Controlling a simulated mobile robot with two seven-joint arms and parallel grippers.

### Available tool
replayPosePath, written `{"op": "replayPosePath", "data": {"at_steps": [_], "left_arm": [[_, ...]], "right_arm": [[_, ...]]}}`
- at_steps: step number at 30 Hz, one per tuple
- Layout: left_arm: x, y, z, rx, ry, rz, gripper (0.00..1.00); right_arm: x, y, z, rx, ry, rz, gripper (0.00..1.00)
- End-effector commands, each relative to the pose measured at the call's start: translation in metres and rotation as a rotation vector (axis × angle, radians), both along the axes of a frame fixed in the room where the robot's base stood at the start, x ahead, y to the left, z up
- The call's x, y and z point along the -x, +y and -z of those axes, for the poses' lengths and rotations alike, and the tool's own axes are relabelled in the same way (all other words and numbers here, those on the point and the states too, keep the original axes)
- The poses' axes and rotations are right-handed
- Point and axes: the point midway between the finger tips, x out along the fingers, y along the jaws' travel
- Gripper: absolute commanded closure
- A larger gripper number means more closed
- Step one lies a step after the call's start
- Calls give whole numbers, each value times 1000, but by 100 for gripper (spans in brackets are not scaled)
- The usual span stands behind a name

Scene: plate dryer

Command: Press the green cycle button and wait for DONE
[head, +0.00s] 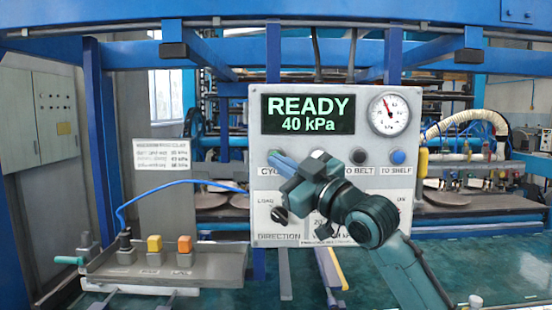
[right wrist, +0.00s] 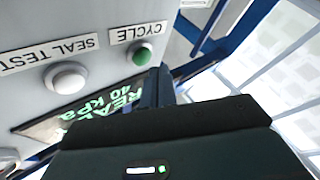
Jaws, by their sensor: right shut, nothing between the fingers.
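The control panel (head: 440,0) is not where the frame's top beam is; the grey panel face (head: 345,92) hangs ahead, and its display (head: 310,114) reads READY 40 kPa in green. In the right wrist view the fingertips (right wrist: 158,78) are close beside the green button; contact cannot be told. My left gripper is out of view.
A white button (right wrist: 67,78) labelled SEAL TEST sits beside the green one. A dark button (head: 358,156), a blue button (head: 398,157) and a pressure gauge (head: 395,113) are farther right. A selector knob (head: 279,215) is below. A grey tray (head: 215,265) stands at lower left.

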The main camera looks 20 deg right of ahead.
Motion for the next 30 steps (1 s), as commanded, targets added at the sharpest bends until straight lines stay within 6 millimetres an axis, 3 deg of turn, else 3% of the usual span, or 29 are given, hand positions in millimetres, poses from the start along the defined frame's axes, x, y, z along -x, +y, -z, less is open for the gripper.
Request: {"op": "replayPosePath", "data": {"at_steps": [30], "left_arm": [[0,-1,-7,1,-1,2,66]], "right_arm": [[-9,-3,0,0,0,0,100]]}}
